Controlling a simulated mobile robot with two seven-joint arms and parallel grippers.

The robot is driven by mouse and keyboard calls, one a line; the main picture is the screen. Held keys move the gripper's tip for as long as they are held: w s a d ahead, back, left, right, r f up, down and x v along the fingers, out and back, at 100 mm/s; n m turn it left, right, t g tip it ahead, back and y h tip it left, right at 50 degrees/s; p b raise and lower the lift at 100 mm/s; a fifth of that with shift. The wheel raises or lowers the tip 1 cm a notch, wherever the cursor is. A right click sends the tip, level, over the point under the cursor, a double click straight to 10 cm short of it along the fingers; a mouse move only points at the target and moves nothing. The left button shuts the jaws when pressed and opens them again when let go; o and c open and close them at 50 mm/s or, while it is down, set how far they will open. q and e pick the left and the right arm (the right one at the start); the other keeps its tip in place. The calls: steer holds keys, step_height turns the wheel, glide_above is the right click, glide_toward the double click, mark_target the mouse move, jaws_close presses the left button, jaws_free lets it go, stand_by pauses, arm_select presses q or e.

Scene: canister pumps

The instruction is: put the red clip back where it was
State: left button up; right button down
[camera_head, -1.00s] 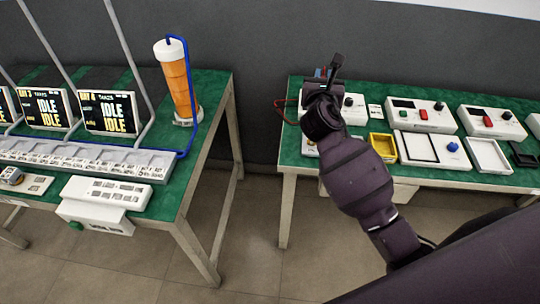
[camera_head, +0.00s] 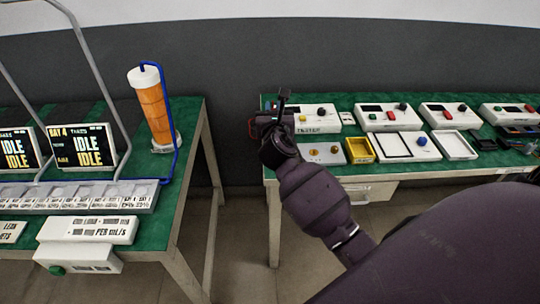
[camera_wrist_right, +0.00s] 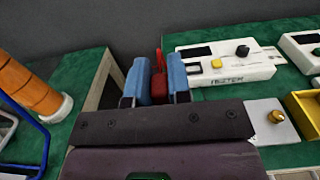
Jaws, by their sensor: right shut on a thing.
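The red clip (camera_wrist_right: 158,82) shows in the right wrist view between the two blue finger pads of my right gripper (camera_wrist_right: 160,88). The gripper is shut on it. Part of the clip is hidden by the pads, and a thin red tip sticks up beyond them. In the head view my right gripper (camera_head: 270,108) is at the left end of the right bench (camera_head: 352,103), beside a white tester box (camera_head: 318,124). The clip is too small to make out clearly there. My left gripper is in neither view.
The right bench holds several white boxes with knobs, a yellow tray (camera_head: 359,151) and a white tray (camera_head: 455,146). The left bench (camera_head: 190,120) carries an orange canister (camera_head: 152,108) with a blue tube, and screens reading IDLE. A gap separates the benches.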

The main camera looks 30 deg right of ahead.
step_height(320, 180, down, 15)
steer(key=b, duration=0.6)
steer(key=shift+r, duration=0.15)
steer(key=shift+f, duration=0.25)
steer(key=shift+r, duration=0.2)
steer(key=shift+f, duration=0.35)
steer(key=c, duration=1.1)
jaws_free()
steer(key=shift+r, duration=0.1)
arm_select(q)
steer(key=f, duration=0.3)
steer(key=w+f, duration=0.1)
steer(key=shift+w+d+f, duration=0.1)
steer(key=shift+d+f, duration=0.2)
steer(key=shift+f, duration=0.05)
arm_select(e)
steer(key=shift+o, duration=0.2)
